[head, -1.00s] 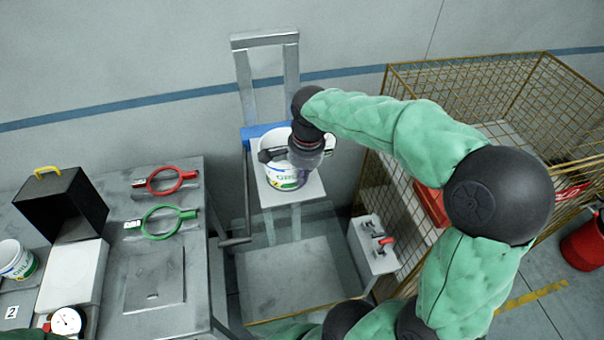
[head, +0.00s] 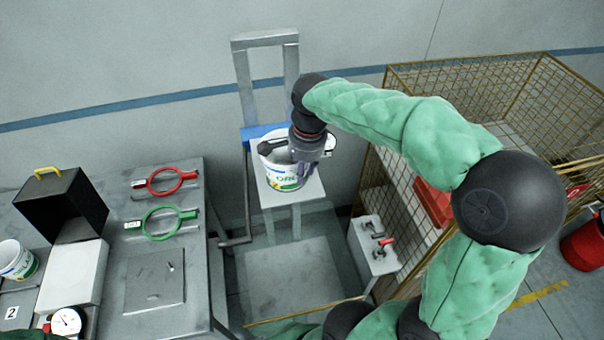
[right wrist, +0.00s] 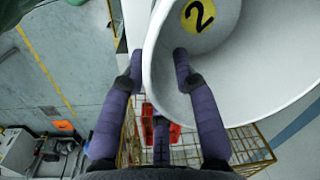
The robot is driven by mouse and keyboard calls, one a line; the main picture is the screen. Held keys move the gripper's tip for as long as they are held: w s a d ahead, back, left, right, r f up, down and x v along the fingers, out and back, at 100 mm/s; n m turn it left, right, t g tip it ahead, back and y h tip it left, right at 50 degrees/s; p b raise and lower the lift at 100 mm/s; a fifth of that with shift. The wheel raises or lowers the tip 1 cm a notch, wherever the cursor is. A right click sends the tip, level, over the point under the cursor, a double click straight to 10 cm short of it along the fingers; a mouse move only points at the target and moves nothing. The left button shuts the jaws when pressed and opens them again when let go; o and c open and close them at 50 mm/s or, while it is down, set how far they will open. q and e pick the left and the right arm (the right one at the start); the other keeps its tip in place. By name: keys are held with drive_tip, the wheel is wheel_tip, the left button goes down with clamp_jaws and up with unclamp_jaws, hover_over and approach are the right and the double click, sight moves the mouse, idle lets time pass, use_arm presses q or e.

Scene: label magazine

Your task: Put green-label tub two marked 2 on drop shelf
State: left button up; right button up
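The white tub with a green label (head: 283,178) stands upright on the small grey shelf (head: 309,191) of the frame by the wall. In the right wrist view I see into the tub (right wrist: 240,65); a yellow disc marked 2 (right wrist: 198,15) is on its inside bottom. My right gripper (head: 306,168) is at the tub's right side. In the right wrist view, my right gripper (right wrist: 160,65) has one finger outside the tub's wall and another inside, with a gap between them. It looks open. My left gripper is not in view.
Another green-label tub (head: 16,261) stands on the left bench, near a card marked 2 (head: 12,312). Red (head: 166,181) and green (head: 160,222) rings lie on the bench. A wire cage (head: 470,85) and a lever box (head: 374,246) are to the right of the shelf.

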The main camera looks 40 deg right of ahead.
wheel_tip(320, 180, up, 9)
drive_tip(key=s, duration=0.1)
drive_tip(key=shift+r, duration=0.15)
drive_tip(key=shift+s+d, duration=0.1)
